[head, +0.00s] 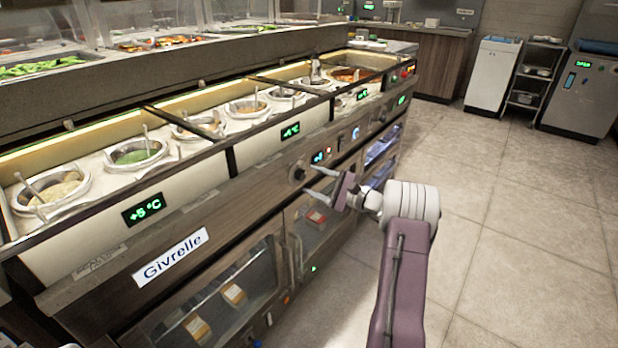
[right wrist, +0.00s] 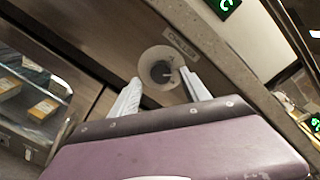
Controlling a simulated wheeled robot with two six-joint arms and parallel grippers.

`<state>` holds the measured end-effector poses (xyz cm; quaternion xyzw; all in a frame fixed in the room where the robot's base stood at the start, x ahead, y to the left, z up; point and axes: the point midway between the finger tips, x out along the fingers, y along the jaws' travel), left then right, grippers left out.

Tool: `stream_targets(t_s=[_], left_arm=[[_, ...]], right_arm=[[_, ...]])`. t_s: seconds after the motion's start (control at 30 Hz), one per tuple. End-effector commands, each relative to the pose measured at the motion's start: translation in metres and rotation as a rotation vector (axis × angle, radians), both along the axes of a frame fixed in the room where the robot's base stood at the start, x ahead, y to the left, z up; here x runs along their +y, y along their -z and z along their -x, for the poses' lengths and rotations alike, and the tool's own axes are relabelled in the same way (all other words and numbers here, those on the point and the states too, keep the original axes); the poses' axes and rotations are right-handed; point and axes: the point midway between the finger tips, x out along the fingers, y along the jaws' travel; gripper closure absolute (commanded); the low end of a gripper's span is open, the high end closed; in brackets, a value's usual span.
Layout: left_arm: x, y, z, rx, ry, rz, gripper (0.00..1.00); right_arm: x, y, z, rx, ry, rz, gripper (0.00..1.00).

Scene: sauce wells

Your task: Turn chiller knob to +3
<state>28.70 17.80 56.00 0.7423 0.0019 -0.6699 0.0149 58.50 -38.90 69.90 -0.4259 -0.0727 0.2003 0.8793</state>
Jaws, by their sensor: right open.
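The chiller knob (head: 298,172) is a dark round knob on the wooden front panel of the sauce counter. In the right wrist view the knob (right wrist: 162,75) sits in a pale round surround, beside a label (right wrist: 180,42) that seems to read "Chiller". My right gripper (head: 312,181) is open in front of the panel. In the right wrist view its two fingers (right wrist: 160,77) stand on either side of the knob; I cannot tell whether they touch it. A small lit display (head: 317,157) is right of the knob, too small to read surely. My left gripper is not in view.
Sauce wells (head: 138,152) line the counter top. A green display (head: 142,209) reads +5 °C; another display (head: 290,131) is above the knob. Glass-door cabinets (head: 225,290) are below the panel. Open tiled floor (head: 520,200) lies to the right.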

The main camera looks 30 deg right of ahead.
Motion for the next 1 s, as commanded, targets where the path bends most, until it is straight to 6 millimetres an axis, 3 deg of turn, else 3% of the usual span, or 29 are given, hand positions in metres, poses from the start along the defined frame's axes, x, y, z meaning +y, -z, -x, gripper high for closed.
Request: stream_targets(t_s=[0.03,0.2,0.33,0.87,0.93,1.0], left_arm=[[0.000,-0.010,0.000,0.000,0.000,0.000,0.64],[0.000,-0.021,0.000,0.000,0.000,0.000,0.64],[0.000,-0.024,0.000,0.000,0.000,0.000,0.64],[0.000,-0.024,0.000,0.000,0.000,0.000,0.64],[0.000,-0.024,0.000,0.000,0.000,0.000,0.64],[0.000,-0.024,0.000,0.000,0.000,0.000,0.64]], right_arm=[[-0.007,-0.006,0.011,0.001,0.006,-0.001,0.46],[-0.022,-0.006,0.044,0.001,0.005,-0.002,0.46],[-0.027,-0.005,0.058,0.001,0.002,-0.001,0.46],[-0.029,-0.004,0.062,-0.001,0.001,0.001,0.46],[-0.023,-0.002,0.062,0.010,-0.012,0.004,0.46],[0.000,0.003,0.061,0.056,-0.066,0.025,0.46]])
